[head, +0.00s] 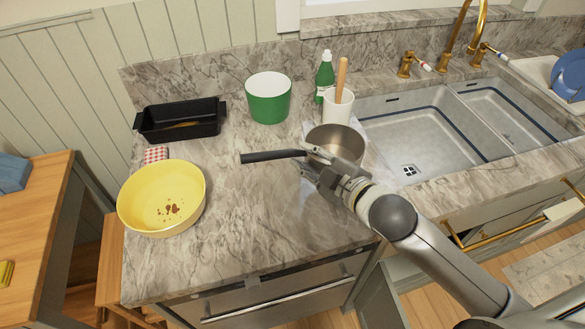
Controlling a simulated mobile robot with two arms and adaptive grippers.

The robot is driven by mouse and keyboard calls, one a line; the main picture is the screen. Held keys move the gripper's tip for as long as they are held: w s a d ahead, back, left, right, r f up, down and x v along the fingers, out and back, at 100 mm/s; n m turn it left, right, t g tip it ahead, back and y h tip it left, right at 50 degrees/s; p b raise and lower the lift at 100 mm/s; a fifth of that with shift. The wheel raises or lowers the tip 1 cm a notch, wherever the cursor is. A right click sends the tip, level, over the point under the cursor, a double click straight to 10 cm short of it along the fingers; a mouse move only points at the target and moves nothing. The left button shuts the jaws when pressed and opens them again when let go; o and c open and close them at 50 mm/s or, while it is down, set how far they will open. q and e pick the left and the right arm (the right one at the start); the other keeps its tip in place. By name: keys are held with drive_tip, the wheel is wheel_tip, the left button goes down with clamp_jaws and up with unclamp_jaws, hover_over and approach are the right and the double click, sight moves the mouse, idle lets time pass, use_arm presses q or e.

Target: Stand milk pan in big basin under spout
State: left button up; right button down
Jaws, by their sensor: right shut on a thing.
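The milk pan (338,139) is a small grey metal pan with a dark handle that points left. It is upright at the counter, left of the sink; whether it touches the counter is hard to tell. My right gripper (318,163) is shut on the milk pan at its near side, by the handle's root, and hides part of its wall. The big basin (415,128) is the larger, left bowl of the sink and looks empty. The brass spout (462,28) rises behind the sink, near the divider. My left gripper is not in view.
A white crock (338,107) with a wooden handle and a green bottle (325,75) stand behind the pan. A green bowl (268,100), black baking dish (180,120) and yellow bowl (162,198) stand further left. The counter's front middle (245,235) is clear.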

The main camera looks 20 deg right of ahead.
drive_tip(key=w+f, duration=0.2)
drive_tip(key=w+a+f, duration=0.1)
drive_tip(key=f, duration=0.1)
drive_tip(key=w+a+f+p, duration=0.1)
drive_tip(key=w+f, duration=0.1)
drive_tip(key=shift+w+a+f, duration=0.1)
drive_tip(key=shift+w+a, duration=0.15)
drive_tip(key=shift+w, duration=0.05)
wheel_tip(320, 180, down, 3)
drive_tip(key=shift+r+p, duration=0.15)
drive_tip(key=shift+p, duration=0.4)
drive_tip(key=shift+f, duration=0.25)
drive_tip(key=shift+f, duration=0.15)
drive_tip(key=c, duration=1.2)
unclamp_jaws()
drive_tip(key=shift+o, duration=0.2)
drive_tip(key=shift+s, duration=0.1)
